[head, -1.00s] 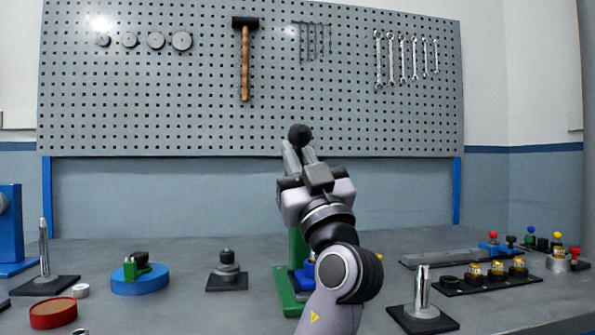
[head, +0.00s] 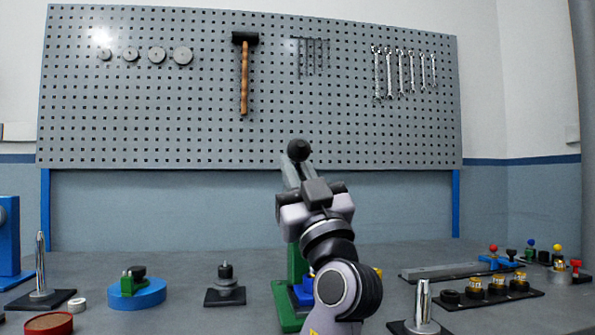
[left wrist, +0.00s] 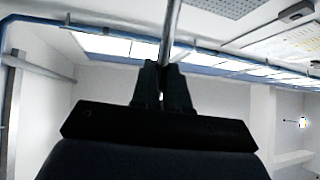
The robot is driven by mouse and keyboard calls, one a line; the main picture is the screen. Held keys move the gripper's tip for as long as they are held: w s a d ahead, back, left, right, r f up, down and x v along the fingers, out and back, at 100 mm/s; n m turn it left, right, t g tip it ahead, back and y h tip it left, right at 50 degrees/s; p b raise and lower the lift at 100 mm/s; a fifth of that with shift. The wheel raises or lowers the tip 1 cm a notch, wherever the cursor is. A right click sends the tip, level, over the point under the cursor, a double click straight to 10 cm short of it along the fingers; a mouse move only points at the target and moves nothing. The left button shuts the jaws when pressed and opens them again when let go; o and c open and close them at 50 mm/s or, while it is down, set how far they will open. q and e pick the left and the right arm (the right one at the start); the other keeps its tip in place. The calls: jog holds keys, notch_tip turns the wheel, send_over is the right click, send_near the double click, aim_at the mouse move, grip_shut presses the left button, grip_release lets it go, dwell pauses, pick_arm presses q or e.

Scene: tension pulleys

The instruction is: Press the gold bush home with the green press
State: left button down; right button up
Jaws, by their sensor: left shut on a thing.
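The green press (head: 283,310) stands on the bench behind my left arm, which hides most of it. A blue part (head: 303,292) shows low at the press. My left gripper (head: 297,170) is raised above the press, shut on its lever just below the black ball knob (head: 299,150). In the left wrist view the lever's metal rod (left wrist: 171,32) passes between the closed fingers (left wrist: 163,85). Several gold bushes (head: 497,286) stand in a black rack at the right. Whether a gold bush sits in the press is hidden. My right gripper is not in view.
A chrome post (head: 423,302) stands at front right and another (head: 41,262) at left. A blue round block (head: 136,294), a black-based grey fixture (head: 225,290) and a red dish (head: 49,324) are left of the press. Colour-knobbed parts (head: 558,262) stand far right.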

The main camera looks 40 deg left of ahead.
pick_arm(q)
jog(key=shift+a+f, duration=0.1)
jog(key=shift+f, duration=0.15)
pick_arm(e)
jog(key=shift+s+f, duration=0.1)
pick_arm(q)
jog(key=c, duration=1.1)
grip_release()
jog(key=shift+s, duration=0.1)
jog(key=shift+r, duration=0.1)
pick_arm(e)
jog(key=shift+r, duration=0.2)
pick_arm(q)
jog(key=b+v, duration=0.1)
jog(key=v, duration=0.6)
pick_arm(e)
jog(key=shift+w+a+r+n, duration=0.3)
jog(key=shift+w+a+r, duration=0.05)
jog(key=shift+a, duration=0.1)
